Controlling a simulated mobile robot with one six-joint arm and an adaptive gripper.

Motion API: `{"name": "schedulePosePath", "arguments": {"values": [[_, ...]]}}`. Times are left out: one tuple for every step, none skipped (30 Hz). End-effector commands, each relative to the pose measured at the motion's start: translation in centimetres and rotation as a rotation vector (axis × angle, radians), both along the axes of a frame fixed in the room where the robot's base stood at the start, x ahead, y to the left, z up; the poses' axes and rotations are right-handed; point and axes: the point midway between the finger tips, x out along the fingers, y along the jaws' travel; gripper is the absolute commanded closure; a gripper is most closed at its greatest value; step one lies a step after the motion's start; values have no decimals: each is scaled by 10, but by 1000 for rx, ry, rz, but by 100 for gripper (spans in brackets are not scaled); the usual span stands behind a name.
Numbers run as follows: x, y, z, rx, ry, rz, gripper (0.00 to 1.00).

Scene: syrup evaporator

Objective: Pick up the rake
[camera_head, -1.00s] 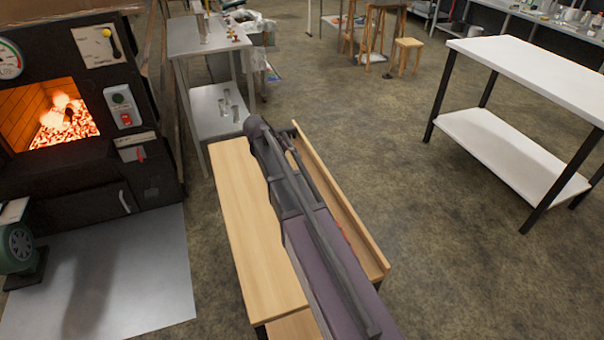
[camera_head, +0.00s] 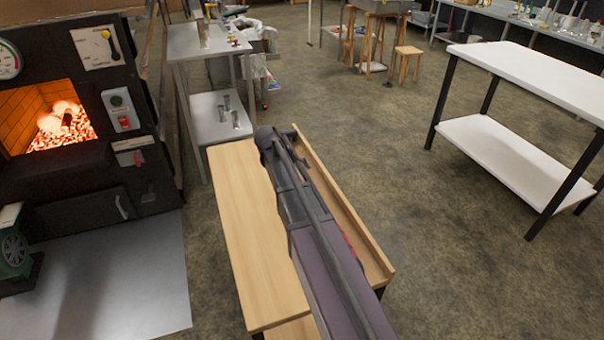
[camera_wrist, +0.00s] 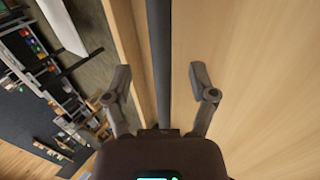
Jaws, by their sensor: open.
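A long dark bar, which looks like the rake's handle (camera_wrist: 160,30), runs down the middle of the wrist view along the wooden table (camera_head: 240,230). My gripper (camera_wrist: 160,74) is open, with one finger on each side of the bar. I cannot tell whether either finger touches it. The bar's lower end goes out of sight at my gripper's body, and the rake's head cannot be made out. In the head view my arm covers the middle of the table and hides my gripper and most of the rake.
The table has a raised wooden edge (camera_head: 345,205) on its right. A small red patch (camera_head: 349,244) shows beside my arm. A lit furnace (camera_head: 60,120) stands at left and a white-topped table (camera_head: 530,70) at right. Open floor lies between the tables.

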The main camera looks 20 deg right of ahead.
Motion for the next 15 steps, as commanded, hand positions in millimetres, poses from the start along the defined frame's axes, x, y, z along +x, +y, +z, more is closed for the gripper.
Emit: {"name": "schedulePosePath", "arguments": {"values": [[0, 0, 0, 0, 0, 0, 26], [0, 0, 0, 0, 0, 0, 26], [0, 0, -1, 0, 0, 0, 26], [0, 0, -1, 0, 0, 0, 26], [0, -1, -2, 0, 0, 0, 26], [0, -2, -3, 0, -1, -1, 26], [0, -2, -4, 0, -1, -1, 26], [0, -3, -6, 0, -1, -1, 26], [-1, -4, -8, 0, -1, -1, 26], [-1, -5, -10, 0, -1, -1, 26], [-1, -6, -12, 0, -1, -1, 26], [-1, -8, -15, 0, -1, -1, 26], [-1, -9, -17, 0, -1, -1, 26], [-1, -10, -20, 0, -1, -1, 26], [-2, -12, -23, 0, -1, -1, 26]]}}
